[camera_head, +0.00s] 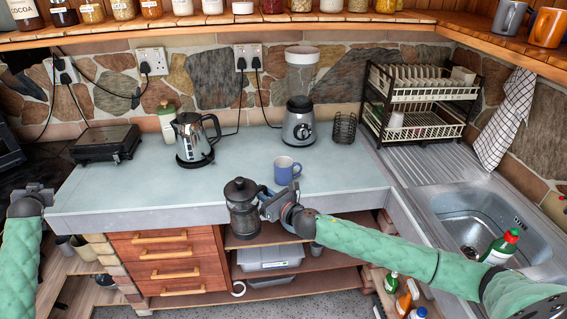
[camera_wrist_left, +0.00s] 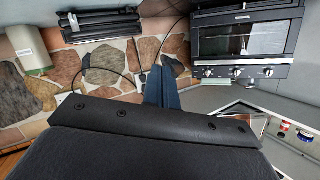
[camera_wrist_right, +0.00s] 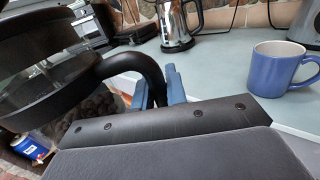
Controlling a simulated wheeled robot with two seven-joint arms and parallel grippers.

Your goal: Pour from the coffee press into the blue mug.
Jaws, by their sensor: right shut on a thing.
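The coffee press (camera_head: 242,212) is dark with a black lid and looks upright, at the counter's front edge in the head view. My right gripper (camera_head: 268,205) is shut on its black handle. In the right wrist view the press (camera_wrist_right: 45,85) fills the left side, with the handle between the blue fingers (camera_wrist_right: 160,88). The blue mug (camera_head: 286,170) stands upright on the counter, just behind and right of the press, apart from it. It also shows in the right wrist view (camera_wrist_right: 278,70). My left gripper (camera_head: 38,192) is away at the left, its fingers together and empty (camera_wrist_left: 162,88).
A steel kettle (camera_head: 192,138) and a blender (camera_head: 299,122) stand farther back on the counter (camera_head: 140,180). A wire holder (camera_head: 344,128) and dish rack (camera_head: 420,95) are at the back right, near the sink (camera_head: 480,225). The counter around the mug is clear.

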